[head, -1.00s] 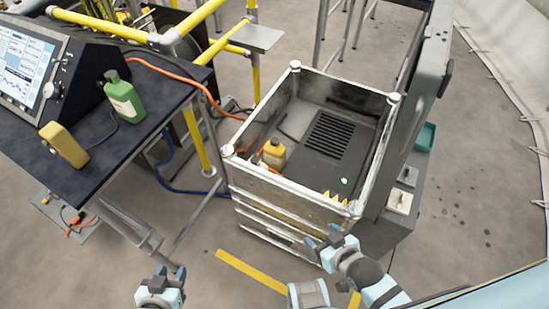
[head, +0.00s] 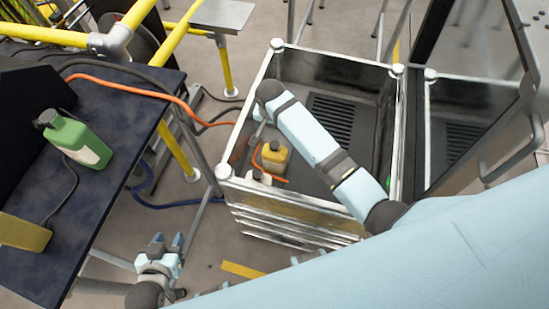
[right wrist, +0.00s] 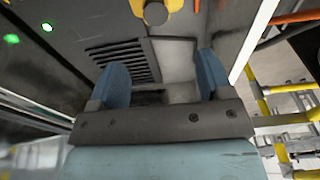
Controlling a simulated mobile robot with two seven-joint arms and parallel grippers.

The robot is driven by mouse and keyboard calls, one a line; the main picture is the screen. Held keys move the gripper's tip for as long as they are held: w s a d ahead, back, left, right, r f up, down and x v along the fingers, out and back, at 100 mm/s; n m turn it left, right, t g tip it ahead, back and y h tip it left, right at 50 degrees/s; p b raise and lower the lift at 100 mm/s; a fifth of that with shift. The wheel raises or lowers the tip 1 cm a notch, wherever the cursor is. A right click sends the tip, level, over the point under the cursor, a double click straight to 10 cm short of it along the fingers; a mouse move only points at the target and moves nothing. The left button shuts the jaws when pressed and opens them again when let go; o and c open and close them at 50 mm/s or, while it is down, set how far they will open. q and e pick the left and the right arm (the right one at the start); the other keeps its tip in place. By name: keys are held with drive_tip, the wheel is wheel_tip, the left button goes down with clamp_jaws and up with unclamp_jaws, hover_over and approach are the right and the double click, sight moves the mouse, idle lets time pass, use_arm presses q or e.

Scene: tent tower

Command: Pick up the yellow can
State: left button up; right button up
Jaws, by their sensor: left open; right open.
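A yellow can (head: 275,155) with a dark cap stands inside the metal-framed crate (head: 290,203), near its left wall. It also shows at the top edge of the right wrist view (right wrist: 178,22), partly cut off, beyond the fingertips. My right gripper (right wrist: 163,75) is open and empty, with no contact with the can visible. In the head view my right arm reaches over the crate and its hand points down just left of the can, mostly hidden by the wrist. My left gripper (head: 168,243) is open and empty, low in front of the table.
A green bottle (head: 75,140) and another yellow object (head: 22,233) are on the dark table (head: 110,205) at left. An orange cable (head: 140,90) runs from the table into the crate. A dark open panel (head: 475,90) stands right of the crate. A small white item (head: 258,176) sits by the can.

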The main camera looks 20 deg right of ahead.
sight(275, 145)
drive_tip(key=f, duration=0.6)
drive_tip(key=shift+w+d+f, duration=0.2)
drive_tip(key=shift+d+f, duration=0.05)
drive_tip(key=shift+f, duration=0.05)
drive_tip(key=shift+s+f+b, duration=0.15)
drive_tip(key=shift+f+b, duration=0.15)
drive_tip(key=shift+f, duration=2.4)
drive_tip(key=shift+r, duration=0.1)
clamp_jaws()
